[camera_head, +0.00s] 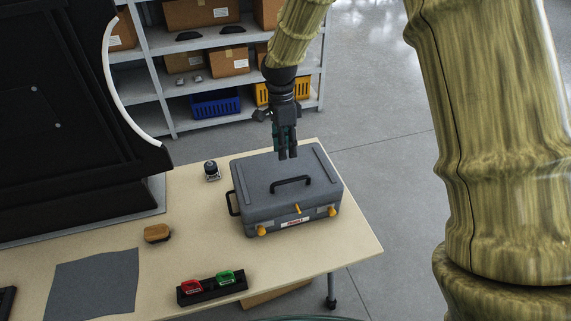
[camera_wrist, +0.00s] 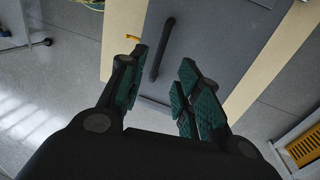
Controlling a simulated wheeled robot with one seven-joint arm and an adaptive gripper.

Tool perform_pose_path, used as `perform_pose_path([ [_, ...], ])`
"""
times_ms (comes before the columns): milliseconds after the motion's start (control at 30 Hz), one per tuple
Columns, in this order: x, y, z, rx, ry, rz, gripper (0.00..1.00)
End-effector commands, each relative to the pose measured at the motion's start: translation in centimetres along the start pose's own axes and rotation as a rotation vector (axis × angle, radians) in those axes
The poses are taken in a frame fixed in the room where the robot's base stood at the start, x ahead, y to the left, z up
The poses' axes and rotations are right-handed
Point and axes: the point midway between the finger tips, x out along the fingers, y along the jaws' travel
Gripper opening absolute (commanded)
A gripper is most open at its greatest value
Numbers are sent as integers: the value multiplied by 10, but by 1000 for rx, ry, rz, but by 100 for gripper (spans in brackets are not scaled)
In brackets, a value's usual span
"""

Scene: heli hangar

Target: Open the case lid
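The grey case (camera_head: 260,200) stands on the table with its lid (camera_head: 258,172) closed. A black handle (camera_head: 291,181) is on top of the lid. Orange latches (camera_head: 262,231) and a red-and-white label (camera_head: 295,222) are on the front side. My gripper (camera_head: 288,157) points down above the back part of the lid. In the wrist view my gripper (camera_wrist: 160,80) is open and empty, its green-padded fingers apart. That view also shows the lid (camera_wrist: 215,50), the black handle (camera_wrist: 162,50) beyond the fingertips and an orange part (camera_wrist: 132,38) at the case's edge.
The table (camera_head: 205,255) also bears a small dark-topped device (camera_head: 211,170), a brown-topped object (camera_head: 157,233), a grey mat (camera_head: 95,285) and a black holder (camera_head: 212,290) with red and green items. A shelf (camera_head: 160,45) with boxes and bins stands behind. A large black panel (camera_head: 60,120) rises at left.

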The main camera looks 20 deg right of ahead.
Motion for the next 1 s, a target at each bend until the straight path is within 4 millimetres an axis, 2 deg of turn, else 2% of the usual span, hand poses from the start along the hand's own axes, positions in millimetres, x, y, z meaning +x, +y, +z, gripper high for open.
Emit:
perform_pose_path([
  [167,7,2,-5,9,-1,2,33],
  [367,32,4,-11,17,-4,4,33],
  [700,78,4,-10,15,-3,2,33],
  [1000,103,3,-9,15,-2,1,33],
])
